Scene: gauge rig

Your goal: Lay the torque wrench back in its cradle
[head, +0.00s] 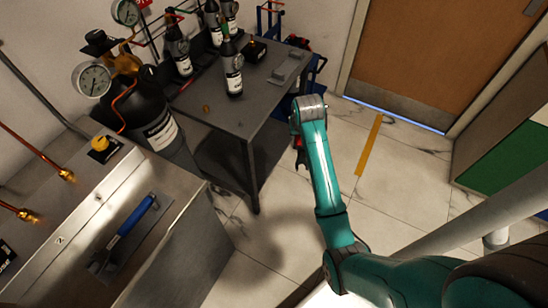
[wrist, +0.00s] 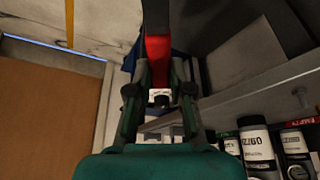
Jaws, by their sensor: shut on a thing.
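My gripper (wrist: 161,66) is shut on a red and dark tool, which I take to be the torque wrench (wrist: 157,48); its red part sits between the fingers and its dark part runs out of the top of the wrist view. In the head view, only a little red and black shows beside my teal wrist, to the right of the dark table; the rest is hidden. A low grey holder (head: 289,68) lies on the table's right side, apart from my gripper. I cannot tell whether it is the cradle.
A grey cabinet (head: 185,215) at lower left bears a blue-handled tool (head: 138,217) on a dark plate. A large black cylinder (head: 145,110) stands between. Floor around my arm is clear.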

